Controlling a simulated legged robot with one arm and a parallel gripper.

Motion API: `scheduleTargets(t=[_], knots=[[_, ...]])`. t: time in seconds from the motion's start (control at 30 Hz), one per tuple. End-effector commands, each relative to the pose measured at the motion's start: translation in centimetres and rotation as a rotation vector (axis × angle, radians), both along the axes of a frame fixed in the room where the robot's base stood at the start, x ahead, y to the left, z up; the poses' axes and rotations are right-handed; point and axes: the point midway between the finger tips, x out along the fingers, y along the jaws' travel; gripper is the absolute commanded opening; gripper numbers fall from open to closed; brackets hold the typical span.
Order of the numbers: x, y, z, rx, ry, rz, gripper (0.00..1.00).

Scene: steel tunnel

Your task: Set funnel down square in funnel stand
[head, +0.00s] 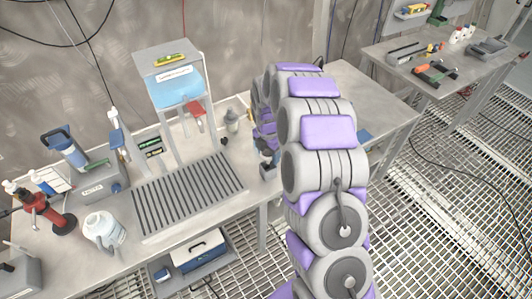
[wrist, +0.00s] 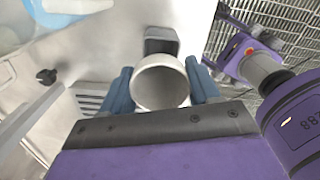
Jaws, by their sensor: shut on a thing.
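My gripper (wrist: 161,82) has its two blue fingers closed on either side of a pale, round, open-mouthed piece, which looks like the funnel (wrist: 160,67). The mouth faces the wrist camera; its lower end is hidden. A small dark grey block with a lighter top (wrist: 160,40) shows just beyond the funnel, on the bench; I cannot tell if it is the funnel stand or whether the funnel touches it. In the head view my arm covers most of the gripper (head: 267,145), and the funnel is not clear there.
A slatted drain grate (head: 190,195) lies in the steel bench top. A blue tank (head: 176,88) on a frame, with a red valve (head: 196,109), stands behind it. A white jug (head: 103,229) and a red tool (head: 45,212) are at left. Bench right of my arm looks mostly clear.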

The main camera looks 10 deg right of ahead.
Motion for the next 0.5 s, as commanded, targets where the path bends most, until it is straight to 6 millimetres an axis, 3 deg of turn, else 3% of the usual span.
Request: scheduleTargets(t=[0.5], knots=[[-0.1,0.3,-1.9,-0.007,0.002,-0.001,0.32]])
